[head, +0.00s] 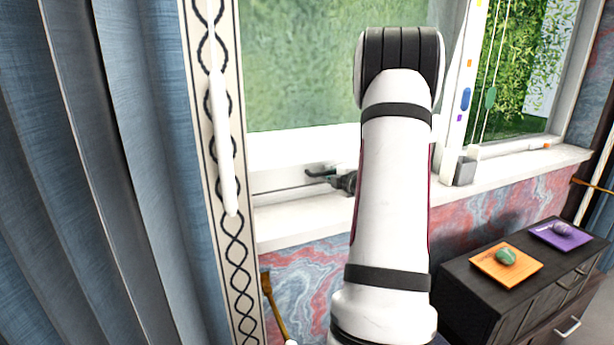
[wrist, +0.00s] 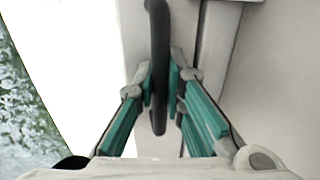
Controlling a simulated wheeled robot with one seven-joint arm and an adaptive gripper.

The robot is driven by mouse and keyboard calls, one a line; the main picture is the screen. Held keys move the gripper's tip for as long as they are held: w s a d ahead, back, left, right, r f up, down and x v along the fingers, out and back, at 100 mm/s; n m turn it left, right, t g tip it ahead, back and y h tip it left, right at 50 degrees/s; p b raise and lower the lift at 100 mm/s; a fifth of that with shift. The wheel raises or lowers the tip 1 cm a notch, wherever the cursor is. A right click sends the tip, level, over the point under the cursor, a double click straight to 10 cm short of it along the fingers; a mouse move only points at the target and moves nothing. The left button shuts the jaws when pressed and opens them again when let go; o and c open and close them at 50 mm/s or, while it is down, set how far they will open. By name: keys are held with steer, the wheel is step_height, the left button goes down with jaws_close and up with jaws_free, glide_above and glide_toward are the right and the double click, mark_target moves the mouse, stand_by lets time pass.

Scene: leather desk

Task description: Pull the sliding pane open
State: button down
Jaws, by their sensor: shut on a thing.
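The window's sliding pane has a white frame (head: 300,148) and green foliage showing through its glass, behind my arm in the head view. My gripper (head: 322,176) is low at the pane, by the sill, partly hidden by my arm. In the wrist view my gripper (wrist: 160,82) has its teal fingers on both sides of a dark bar handle (wrist: 158,30) and is shut on it. White frame surfaces lie behind the handle. Bright glass and foliage show at the left there.
A white sill (head: 500,165) runs below the window, with a small grey block (head: 465,171) on it. A dark cabinet (head: 470,285) at lower right bears an orange plate (head: 485,268) and a purple plate (head: 575,239), each with a stone. A blue curtain (head: 130,180) hangs left.

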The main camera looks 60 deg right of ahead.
steer(key=s+d, duration=0.2)
steer(key=d, duration=0.1)
steer(key=s+d+p, duration=0.1)
steer(key=s+d, duration=0.1)
steer(key=d, duration=0.1)
steer(key=s+d, duration=0.2)
steer(key=d, duration=0.2)
steer(key=shift+s+p, duration=0.15)
steer(key=shift+p, duration=0.25)
steer(key=shift+f, duration=0.1)
steer(key=c, duration=1.7)
jaws_free()
steer(key=shift+a, duration=0.1)
steer(key=shift+o, duration=0.2)
steer(key=v, duration=1.2)
